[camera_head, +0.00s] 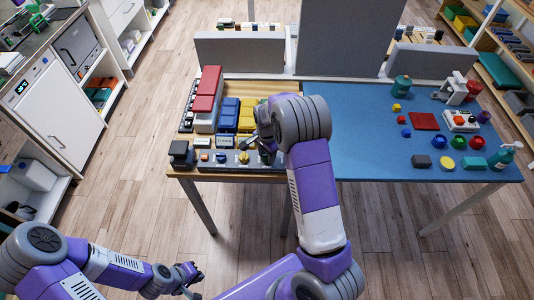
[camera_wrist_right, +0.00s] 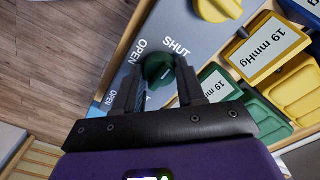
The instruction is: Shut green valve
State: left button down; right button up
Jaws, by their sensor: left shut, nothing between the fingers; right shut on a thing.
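The green valve (camera_wrist_right: 157,66) is a round knob on a grey panel, seen in the right wrist view. Printed words OPEN and SHUT stand beside it on the panel. My right gripper (camera_wrist_right: 160,78) has one finger on each side of the knob and is shut on it. In the head view my right gripper (camera_head: 262,150) is at the front strip of the wooden bench section, and the arm and fingers hide the green valve there. My left gripper (camera_head: 190,274) is shut and empty, low at the left, well away from the bench.
A yellow knob (camera_wrist_right: 218,8) is beside the green one, with a yellow-framed 19 mmHg display (camera_wrist_right: 268,48) close by. Green and yellow trays (camera_wrist_right: 292,98) lie near the gripper. The blue table top (camera_head: 360,130) at right holds several small objects. Open floor lies in front.

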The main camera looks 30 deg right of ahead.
dwell(0.4)
jog(key=o, duration=1.1)
jog(key=shift+c, duration=0.2)
notch_tip(320, 180, up, 8)
jog(key=shift+f+p, duration=0.2)
jog(key=shift+p, duration=0.45)
jog(key=shift+f, duration=0.1)
